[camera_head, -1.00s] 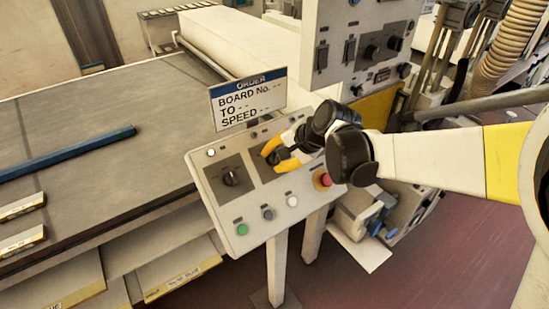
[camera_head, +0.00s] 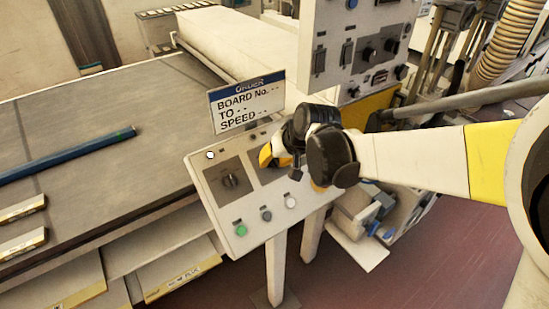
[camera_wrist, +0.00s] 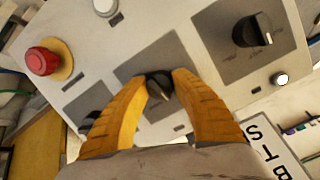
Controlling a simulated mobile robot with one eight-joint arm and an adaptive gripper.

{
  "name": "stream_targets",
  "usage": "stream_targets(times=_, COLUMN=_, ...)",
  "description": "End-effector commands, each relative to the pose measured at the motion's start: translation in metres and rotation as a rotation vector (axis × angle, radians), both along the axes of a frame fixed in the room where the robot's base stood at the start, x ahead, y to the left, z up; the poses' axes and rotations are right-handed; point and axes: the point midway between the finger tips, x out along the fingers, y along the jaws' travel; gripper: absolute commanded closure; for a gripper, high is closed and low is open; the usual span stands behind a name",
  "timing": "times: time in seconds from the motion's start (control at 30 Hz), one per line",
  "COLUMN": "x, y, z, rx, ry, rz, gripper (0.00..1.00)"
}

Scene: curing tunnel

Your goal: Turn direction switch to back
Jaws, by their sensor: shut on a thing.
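The sloping control panel (camera_head: 215,207) stands on legs at the middle of the head view. My gripper (camera_head: 270,156) is over its middle grey plate, with its yellow fingers close to the panel. In the wrist view my gripper (camera_wrist: 160,88) is shut on a dark rotary switch (camera_wrist: 160,80), one finger on each side. The switch's light pointer is turned toward the bottom of that view. I cannot read its label or tell its position by name. In the head view my gripper hides this switch.
Another rotary switch (camera_head: 231,180) sits left of my gripper. Green (camera_head: 241,230), grey (camera_head: 266,214) and white (camera_head: 291,202) buttons line the panel's front. A red mushroom button (camera_wrist: 42,61) shows in the wrist view. An order sign (camera_head: 247,101) stands behind the panel.

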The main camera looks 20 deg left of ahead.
Motion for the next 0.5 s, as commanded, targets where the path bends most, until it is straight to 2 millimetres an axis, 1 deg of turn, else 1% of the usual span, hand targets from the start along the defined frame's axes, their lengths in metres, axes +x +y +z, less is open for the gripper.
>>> stream_targets(times=0.2, x=-0.0011, y=0.0005, z=-0.0007, rx=-0.092, ry=-0.106, rz=0.142, gripper=1.0)
stream_targets(times=0.5, x=-0.0008, y=-0.0006, z=-0.0013, rx=-0.197, ry=-0.229, rz=0.304, gripper=1.0)
